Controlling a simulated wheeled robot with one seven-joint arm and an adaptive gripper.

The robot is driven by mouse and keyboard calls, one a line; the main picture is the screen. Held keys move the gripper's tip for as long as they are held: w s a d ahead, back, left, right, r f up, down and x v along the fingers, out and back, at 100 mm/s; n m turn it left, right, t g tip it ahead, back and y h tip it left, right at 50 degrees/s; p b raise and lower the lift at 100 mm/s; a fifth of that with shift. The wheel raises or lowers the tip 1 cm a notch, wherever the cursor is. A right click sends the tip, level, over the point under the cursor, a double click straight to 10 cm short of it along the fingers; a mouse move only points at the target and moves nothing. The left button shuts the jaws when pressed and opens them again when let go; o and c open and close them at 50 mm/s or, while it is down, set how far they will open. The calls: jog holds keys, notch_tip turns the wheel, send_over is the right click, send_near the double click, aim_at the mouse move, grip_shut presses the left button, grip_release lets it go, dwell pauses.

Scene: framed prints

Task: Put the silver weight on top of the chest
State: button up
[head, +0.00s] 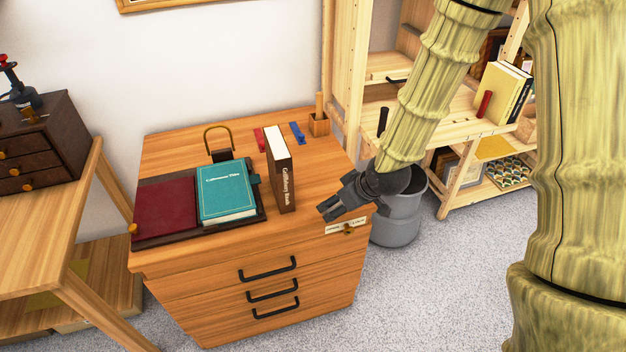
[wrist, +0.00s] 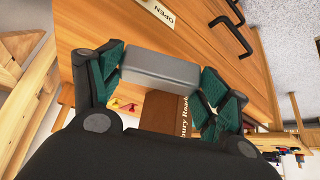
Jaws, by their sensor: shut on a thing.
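The silver weight (wrist: 160,70) is a grey rounded block between the green-padded fingers of my gripper (wrist: 163,84) in the wrist view. In the head view my gripper (head: 328,209) is over the front right corner of the wooden drawer chest (head: 215,267), right of an upright brown book. I cannot make out the weight there. Whether the weight touches the wooden top is unclear. A small dark chest (head: 45,150) with round knobs stands on a table at the left. Which chest is meant cannot be told.
On the wooden top are the upright brown book (head: 279,170), a teal book (head: 227,192), a dark red book (head: 166,208), a padlock-shaped item (head: 218,141) and a pencil cup (head: 318,122). A grey bin (head: 398,220) and shelf (head: 470,205) stand right.

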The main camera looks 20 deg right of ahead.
jog(key=w, duration=0.4)
jog(key=w+a+f+p, duration=0.1)
jog(key=w, duration=0.4)
jog(key=w+a+p, duration=0.1)
jog(key=w, duration=0.4)
jog(key=shift+w+a+f, duration=0.1)
jog(key=shift+f, duration=1.8)
jog(key=shift+f, duration=0.1)
jog(key=o, duration=1.3)
jog(key=shift+v, duration=6.1)
